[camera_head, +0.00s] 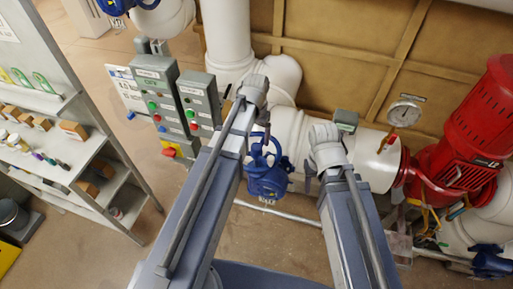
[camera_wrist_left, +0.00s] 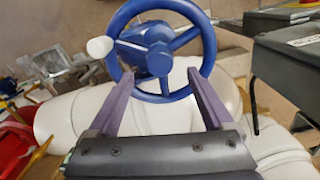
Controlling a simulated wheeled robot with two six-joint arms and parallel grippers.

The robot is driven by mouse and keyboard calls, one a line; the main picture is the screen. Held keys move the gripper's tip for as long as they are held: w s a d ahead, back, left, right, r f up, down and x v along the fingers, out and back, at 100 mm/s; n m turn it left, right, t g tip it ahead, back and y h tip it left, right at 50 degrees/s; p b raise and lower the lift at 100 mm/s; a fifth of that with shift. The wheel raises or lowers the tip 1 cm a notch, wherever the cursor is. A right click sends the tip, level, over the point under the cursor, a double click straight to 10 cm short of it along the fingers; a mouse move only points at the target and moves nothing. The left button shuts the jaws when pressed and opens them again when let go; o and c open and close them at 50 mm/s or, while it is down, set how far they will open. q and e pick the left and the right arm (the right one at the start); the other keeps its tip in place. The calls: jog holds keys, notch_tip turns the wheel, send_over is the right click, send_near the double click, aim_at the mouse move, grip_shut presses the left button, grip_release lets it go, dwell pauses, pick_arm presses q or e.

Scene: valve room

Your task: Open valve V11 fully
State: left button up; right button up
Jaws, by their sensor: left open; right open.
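A blue valve (camera_head: 266,178) sits on the white pipe in the middle of the head view, partly behind my left arm. No V11 label is readable on it. In the left wrist view a blue handwheel (camera_wrist_left: 153,97) with spokes and a thick hub fills the upper middle. A white knob (camera_wrist_left: 100,47) sits at its left side. My left gripper (camera_head: 262,128) is open, and its two fingers (camera_wrist_left: 160,76) reach toward the lower rim of the wheel; I cannot tell if they touch it. My right gripper (camera_head: 311,178) is open and empty, right of the valve.
Grey control boxes with buttons (camera_head: 201,102) stand left of my left arm. A red motor pump (camera_head: 470,130) and a pressure gauge (camera_head: 404,113) are at the right. A shelf with small goods (camera_head: 60,175) stands at the left. Open floor (camera_head: 145,245) lies beside the shelf.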

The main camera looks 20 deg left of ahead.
pick_arm(q)
jog(key=m, duration=0.8)
